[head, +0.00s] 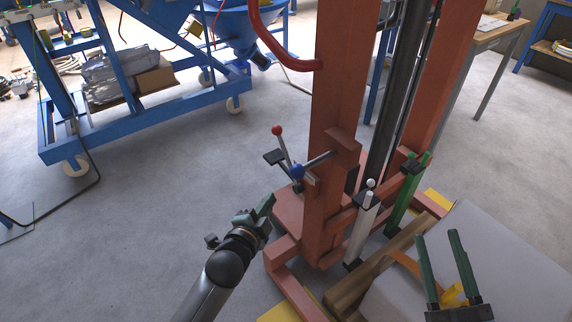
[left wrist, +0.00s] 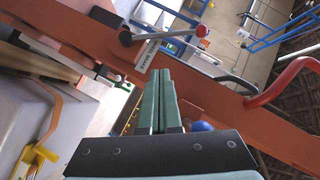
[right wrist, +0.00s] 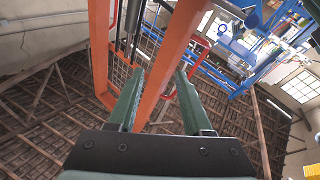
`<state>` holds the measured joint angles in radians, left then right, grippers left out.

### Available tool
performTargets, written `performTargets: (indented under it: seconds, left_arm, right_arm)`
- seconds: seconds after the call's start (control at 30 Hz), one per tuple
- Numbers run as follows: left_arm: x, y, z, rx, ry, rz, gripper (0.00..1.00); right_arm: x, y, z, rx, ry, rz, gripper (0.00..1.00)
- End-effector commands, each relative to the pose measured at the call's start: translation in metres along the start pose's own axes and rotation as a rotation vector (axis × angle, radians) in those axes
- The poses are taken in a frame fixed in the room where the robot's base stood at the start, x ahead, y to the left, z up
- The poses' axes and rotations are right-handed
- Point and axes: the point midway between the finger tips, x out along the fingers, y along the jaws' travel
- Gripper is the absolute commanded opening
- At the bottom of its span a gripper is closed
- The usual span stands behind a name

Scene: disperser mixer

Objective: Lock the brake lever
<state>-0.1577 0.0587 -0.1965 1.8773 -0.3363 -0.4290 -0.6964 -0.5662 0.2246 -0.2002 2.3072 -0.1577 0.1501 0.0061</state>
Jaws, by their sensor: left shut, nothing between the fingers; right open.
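The lever with a red ball (head: 277,130) stands up beside the orange mast's left side. In the left wrist view its red ball (left wrist: 202,31) is at the end of a grey rod, next to a white label (left wrist: 147,52) whose text I cannot read surely. A lever with a blue ball (head: 297,171) is just in front of it; its ball (left wrist: 200,126) is partly hidden by my left gripper in the left wrist view. My left gripper (head: 268,204) is shut and empty, below and left of the levers, apart from them. My right gripper (head: 437,236) is open and empty at lower right.
The orange mast (head: 335,100) rises close beside the levers. A red curved handle (head: 280,52) sticks out above. A blue frame cart (head: 150,130) is at the left; grey floor between is clear.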

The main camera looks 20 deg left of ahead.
Motion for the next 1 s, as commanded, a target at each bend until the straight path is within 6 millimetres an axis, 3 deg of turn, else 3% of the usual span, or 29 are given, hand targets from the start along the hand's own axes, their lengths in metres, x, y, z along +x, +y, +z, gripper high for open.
performTargets:
  seconds: [0.03, 0.13, 0.4, 0.83, 1.0]
  left_arm:
    - [0.019, 0.005, 0.004, 0.080, 0.012, -0.050, 0.00]
    - [0.037, -0.010, -0.001, 0.229, 0.017, -0.128, 0.00]
    - [0.057, -0.038, -0.013, 0.453, 0.002, -0.248, 0.00]
    - [0.059, -0.043, -0.015, 0.474, -0.001, -0.258, 0.00]
    - [0.071, -0.046, -0.015, 0.473, -0.001, -0.259, 0.00]
  right_arm:
    - [-0.006, -0.006, 0.002, -0.025, 0.091, -0.004, 0.50]
    - [-0.013, -0.010, -0.022, -0.066, 0.243, -0.012, 0.50]
    - [-0.033, -0.018, -0.063, -0.127, 0.471, -0.026, 0.50]
    - [-0.034, -0.019, -0.070, -0.133, 0.492, -0.027, 0.50]
    - [-0.038, -0.020, -0.072, -0.138, 0.518, -0.030, 0.50]
